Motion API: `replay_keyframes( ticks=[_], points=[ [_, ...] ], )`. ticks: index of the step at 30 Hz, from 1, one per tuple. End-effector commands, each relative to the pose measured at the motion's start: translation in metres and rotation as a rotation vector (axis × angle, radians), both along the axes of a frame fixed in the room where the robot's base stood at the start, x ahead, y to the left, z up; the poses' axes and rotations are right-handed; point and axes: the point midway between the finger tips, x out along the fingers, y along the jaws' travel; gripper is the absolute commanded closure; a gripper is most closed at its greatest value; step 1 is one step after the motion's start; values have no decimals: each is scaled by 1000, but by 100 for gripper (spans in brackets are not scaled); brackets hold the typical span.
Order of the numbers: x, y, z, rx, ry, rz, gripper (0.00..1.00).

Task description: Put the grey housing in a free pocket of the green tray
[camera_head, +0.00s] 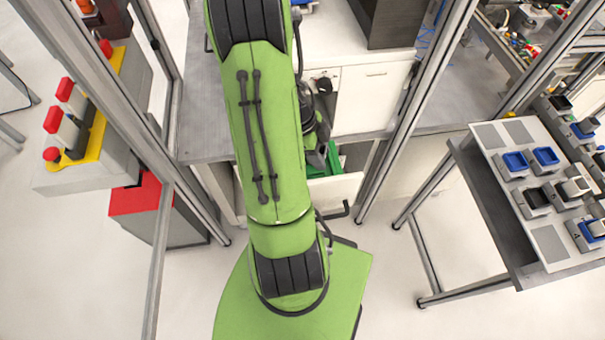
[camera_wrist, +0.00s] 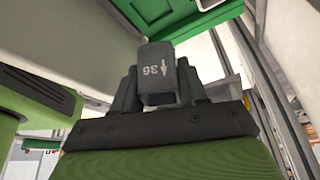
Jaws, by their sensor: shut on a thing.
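In the wrist view my gripper (camera_wrist: 158,92) is shut on the grey housing (camera_wrist: 158,72). The housing is a dark grey block marked 36 with an arrow, and it sits between the two dark fingers. The green tray (camera_wrist: 208,14) shows at the top edge of the wrist view, beyond the housing and apart from it. In the head view a part of the green tray (camera_head: 328,168) shows in an open white drawer, mostly behind my green arm. Its pockets cannot be made out clearly. My gripper and the housing are not clear in the head view.
The open drawer (camera_head: 335,190) is under a worktop with a white cabinet (camera_head: 372,95). Metal frame posts (camera_head: 425,85) stand close on both sides. A table with grey and blue parts (camera_head: 500,200) is at right; a box with red buttons (camera_head: 75,165) is at left.

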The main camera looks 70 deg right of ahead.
Motion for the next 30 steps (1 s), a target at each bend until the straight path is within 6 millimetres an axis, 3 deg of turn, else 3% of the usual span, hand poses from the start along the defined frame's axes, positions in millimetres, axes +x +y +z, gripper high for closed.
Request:
replay_keyframes(
  ticks=[15, 23, 24, 28, 30],
  points=[
    [-1, 1, -97, 4, 1, 0, 87],
    [0, 1, -107, 1, -3, 0, 87],
    [0, 1, -107, 1, -3, 0, 53],
    [0, 1, -108, 2, -4, 1, 33],
    [0, 1, -108, 3, -5, 1, 32]
  ],
)
